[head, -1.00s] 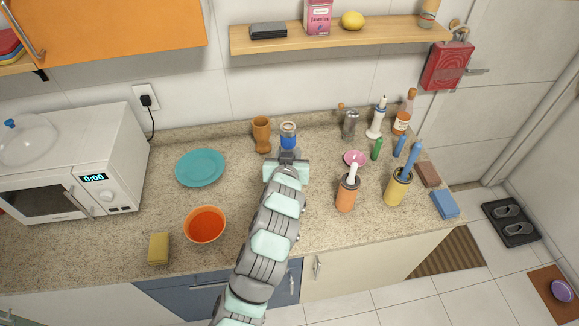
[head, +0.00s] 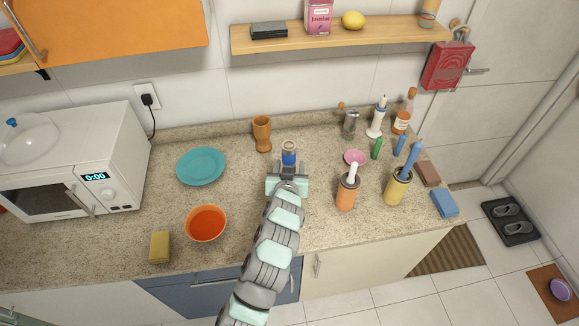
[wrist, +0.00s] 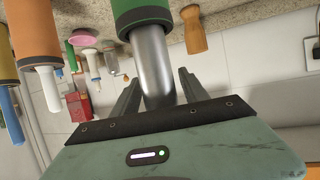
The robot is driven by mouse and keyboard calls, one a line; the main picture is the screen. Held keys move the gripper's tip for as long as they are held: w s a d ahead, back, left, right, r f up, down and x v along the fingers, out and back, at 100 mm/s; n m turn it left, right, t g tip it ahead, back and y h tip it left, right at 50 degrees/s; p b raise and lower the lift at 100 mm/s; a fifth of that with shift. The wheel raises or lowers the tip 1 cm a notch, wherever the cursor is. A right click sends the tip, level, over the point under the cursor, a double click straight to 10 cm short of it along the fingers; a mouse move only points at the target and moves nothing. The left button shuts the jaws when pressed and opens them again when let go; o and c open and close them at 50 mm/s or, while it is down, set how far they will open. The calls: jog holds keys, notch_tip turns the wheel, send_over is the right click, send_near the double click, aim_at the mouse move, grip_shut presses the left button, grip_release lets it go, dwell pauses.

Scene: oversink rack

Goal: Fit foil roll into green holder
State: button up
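The foil roll (head: 289,158) stands upright in my gripper (head: 288,178). In the head view its ringed top and a blue band show above the gripper. In the wrist view, which is upside down, my gripper (wrist: 158,88) has a finger on each side of the silver roll (wrist: 154,60) and is shut on it. The green holder (wrist: 140,10) has a dark rim, and the roll's lower end meets that rim. I cannot tell how far the roll sits inside. The holder is hidden behind my gripper and arm in the head view.
An orange holder (head: 345,198) and a yellow holder (head: 395,192) stand to the right. A wooden cup (head: 262,133) stands close behind left. An orange bowl (head: 205,223) and teal plate (head: 201,166) are left. A shelf (head: 330,39) is above the back.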

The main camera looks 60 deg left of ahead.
jog(key=shift+o, duration=0.3)
jog(key=shift+d, duration=0.1)
jog(key=b+v, duration=0.1)
jog(key=v, duration=1.1)
